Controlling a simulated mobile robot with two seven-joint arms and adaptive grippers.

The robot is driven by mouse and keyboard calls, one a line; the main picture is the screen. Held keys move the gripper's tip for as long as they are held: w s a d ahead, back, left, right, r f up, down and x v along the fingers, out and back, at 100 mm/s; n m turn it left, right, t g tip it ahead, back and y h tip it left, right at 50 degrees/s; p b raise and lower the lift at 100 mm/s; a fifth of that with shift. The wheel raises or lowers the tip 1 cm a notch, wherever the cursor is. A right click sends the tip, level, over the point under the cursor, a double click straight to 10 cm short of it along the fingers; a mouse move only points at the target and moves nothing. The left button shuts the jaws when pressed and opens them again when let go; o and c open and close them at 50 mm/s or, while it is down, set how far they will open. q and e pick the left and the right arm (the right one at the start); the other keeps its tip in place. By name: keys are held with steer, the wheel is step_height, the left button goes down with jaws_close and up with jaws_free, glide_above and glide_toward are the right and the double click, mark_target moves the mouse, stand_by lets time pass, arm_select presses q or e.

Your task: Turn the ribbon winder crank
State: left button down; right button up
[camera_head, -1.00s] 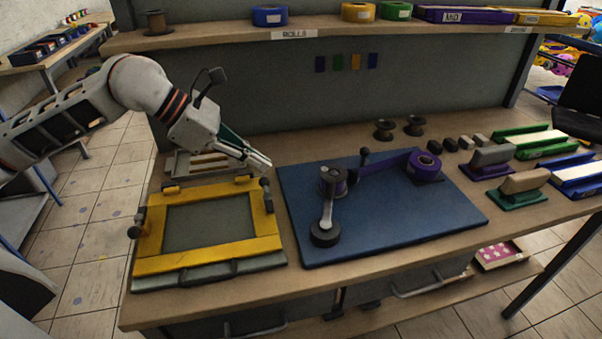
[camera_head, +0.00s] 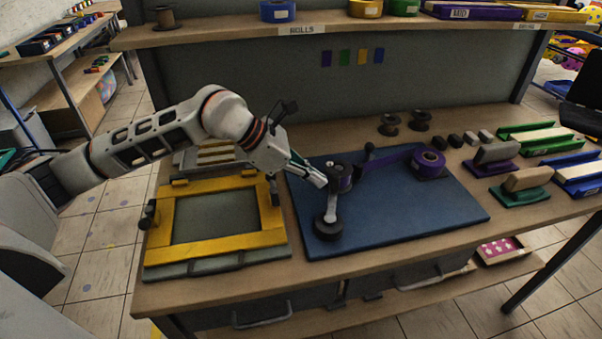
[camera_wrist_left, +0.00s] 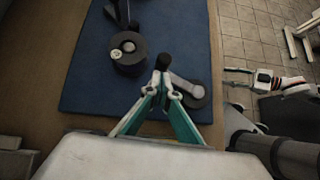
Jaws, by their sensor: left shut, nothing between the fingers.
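The ribbon winder stands on a blue board (camera_head: 410,215). Its dark spool (camera_head: 340,172) has a crank with a grey arm (camera_head: 331,207) that points toward the front and ends in a round black knob (camera_head: 328,229). Purple ribbon (camera_head: 385,166) runs from the winder to a purple roll (camera_head: 428,160). My left gripper (camera_head: 322,181) is shut and empty, its tips close beside the spool, above the inner end of the crank arm. In the left wrist view the teal-sided fingers (camera_wrist_left: 163,72) meet between the spool (camera_wrist_left: 127,55) and the crank knob (camera_wrist_left: 192,97); contact cannot be told.
A yellow frame (camera_head: 160,225) lies left of the board, under my left arm. Two dark empty spools (camera_head: 389,124) stand behind the board. Purple (camera_head: 495,155) and green (camera_head: 526,181) handled blocks and trays are at the right. A shelf (camera_head: 230,35) with rolls overhangs the back.

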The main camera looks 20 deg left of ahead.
arm_select(q)
steer(key=shift+w+d, duration=0.15)
stand_by(0.3)
steer(key=shift+w+d+m+g, duration=0.25)
steer(key=shift+m+g, duration=0.15)
steer(key=shift+m, duration=0.1)
